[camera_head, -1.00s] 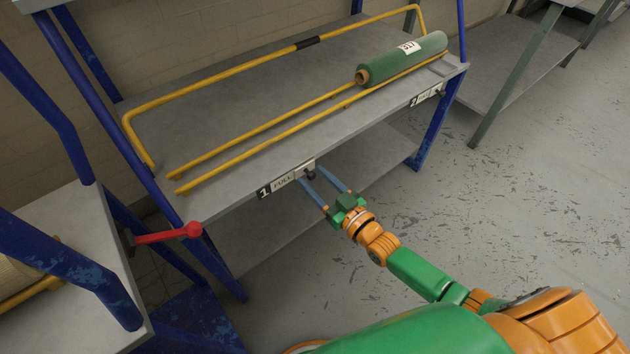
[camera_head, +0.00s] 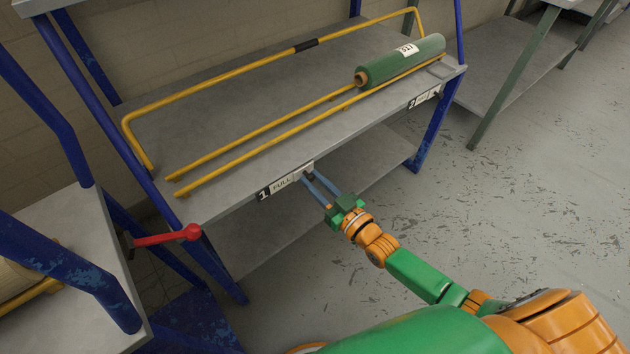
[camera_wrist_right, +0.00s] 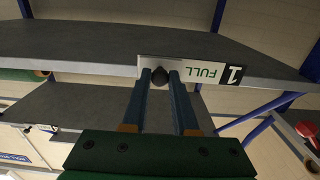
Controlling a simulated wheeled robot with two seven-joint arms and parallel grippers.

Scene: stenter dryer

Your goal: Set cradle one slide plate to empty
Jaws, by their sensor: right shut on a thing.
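The slide plate of cradle one (camera_head: 283,183) is on the front edge of the grey shelf. It reads "1" and "FULL", and it also shows upside down in the right wrist view (camera_wrist_right: 205,73). A dark round knob (camera_wrist_right: 160,76) sits at the plate's end. My right gripper (camera_head: 311,178) has its two blue fingers closed on the knob, one on each side in the right wrist view (camera_wrist_right: 160,85). My left gripper is not in view.
The grey shelf (camera_head: 240,100) carries yellow rails (camera_head: 240,138) and a green roll (camera_head: 400,62) at its right end. A second plate (camera_head: 424,97) is on the edge further right. A red lever (camera_head: 165,237) sticks out at left.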

